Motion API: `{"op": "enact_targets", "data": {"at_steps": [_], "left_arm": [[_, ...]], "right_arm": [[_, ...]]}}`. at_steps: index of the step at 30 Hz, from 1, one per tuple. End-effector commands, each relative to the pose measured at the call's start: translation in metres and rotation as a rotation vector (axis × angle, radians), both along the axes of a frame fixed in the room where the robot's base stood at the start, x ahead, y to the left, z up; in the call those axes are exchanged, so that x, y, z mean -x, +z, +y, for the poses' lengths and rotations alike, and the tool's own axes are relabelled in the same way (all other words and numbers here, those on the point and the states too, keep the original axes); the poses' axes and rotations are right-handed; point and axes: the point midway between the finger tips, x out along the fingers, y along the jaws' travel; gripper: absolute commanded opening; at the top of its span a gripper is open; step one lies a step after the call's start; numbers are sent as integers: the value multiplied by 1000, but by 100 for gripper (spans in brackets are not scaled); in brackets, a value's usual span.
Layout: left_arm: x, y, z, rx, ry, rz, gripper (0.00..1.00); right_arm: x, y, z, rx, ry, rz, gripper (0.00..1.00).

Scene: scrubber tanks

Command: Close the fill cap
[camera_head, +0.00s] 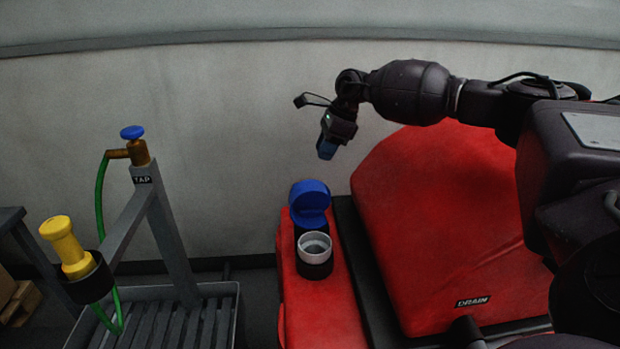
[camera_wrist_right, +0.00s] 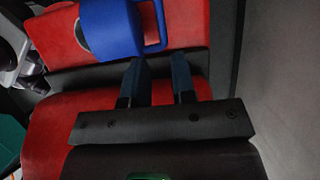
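The blue fill cap (camera_head: 309,199) stands hinged up behind the round filler neck (camera_head: 315,247) on the red scrubber. The neck's light ring and its opening are uncovered. My right gripper (camera_head: 327,150) is above and slightly right of the cap, pointing down, apart from it. In the right wrist view the blue cap (camera_wrist_right: 112,27) with its loop-shaped edge lies just beyond the fingertips. The two fingers of my right gripper (camera_wrist_right: 158,66) are apart with nothing between them. My left gripper is not in view.
The red scrubber body (camera_head: 435,220) with a DRAIN label fills the right. A grey tap stand (camera_head: 150,215) with a blue-handled tap (camera_head: 132,142), green hose and yellow nozzle (camera_head: 65,246) stands left. A pale wall (camera_head: 230,130) runs behind; air around the cap is clear.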

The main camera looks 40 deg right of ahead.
Motion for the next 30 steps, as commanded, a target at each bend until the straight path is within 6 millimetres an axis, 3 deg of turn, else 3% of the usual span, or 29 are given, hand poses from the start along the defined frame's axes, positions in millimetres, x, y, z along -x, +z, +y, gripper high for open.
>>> {"op": "enact_targets", "data": {"at_steps": [6, 15, 28, 30], "left_arm": [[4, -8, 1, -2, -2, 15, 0], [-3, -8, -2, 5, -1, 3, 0], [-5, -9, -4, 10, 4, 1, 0], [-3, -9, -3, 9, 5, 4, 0]], "right_arm": [[-8, -41, 14, -3, 1, 8, 24], [-15, -76, 26, -2, 1, 6, 24], [-17, -82, 29, -3, 0, 2, 24], [-17, -82, 29, -3, 0, 2, 17]]}}
